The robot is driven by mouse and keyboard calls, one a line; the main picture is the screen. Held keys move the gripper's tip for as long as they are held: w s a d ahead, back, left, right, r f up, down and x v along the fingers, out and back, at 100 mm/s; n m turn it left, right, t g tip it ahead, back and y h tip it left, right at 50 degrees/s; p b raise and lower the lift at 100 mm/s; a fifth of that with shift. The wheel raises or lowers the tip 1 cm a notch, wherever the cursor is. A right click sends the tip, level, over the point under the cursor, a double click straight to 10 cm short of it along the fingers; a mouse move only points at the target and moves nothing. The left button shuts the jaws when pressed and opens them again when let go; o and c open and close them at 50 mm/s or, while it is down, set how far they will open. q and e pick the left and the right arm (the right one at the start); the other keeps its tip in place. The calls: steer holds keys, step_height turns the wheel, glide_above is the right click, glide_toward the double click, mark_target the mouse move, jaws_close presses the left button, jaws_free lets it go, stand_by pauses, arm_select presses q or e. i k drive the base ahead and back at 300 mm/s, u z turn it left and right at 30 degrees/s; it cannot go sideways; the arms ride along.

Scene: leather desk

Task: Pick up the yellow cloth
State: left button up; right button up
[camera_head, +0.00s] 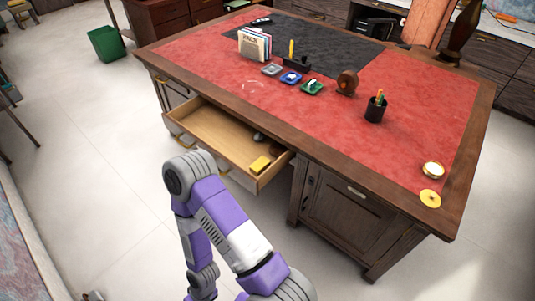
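A small yellow block-like piece (260,164) lies inside the open desk drawer (215,137), near its front right corner. It may be the yellow cloth, but it is too small to tell its material. A flat round yellow thing (430,198) lies on the desk's front right edge. A purple and grey arm of mine bends up in front of the drawer, close to its front panel. Neither of my grippers can be made out in the head view.
The desk (420,130) has a red leather top. A pen cup (376,107), tape dispenser (347,83), small coloured trays (290,78) and a card holder (254,44) stand on it. A green bin (106,43) stands far left.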

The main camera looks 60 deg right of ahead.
mark_target(262, 163)
steer(key=z, duration=0.95)
steer(key=i, duration=0.95)
steer(key=z, duration=0.8)
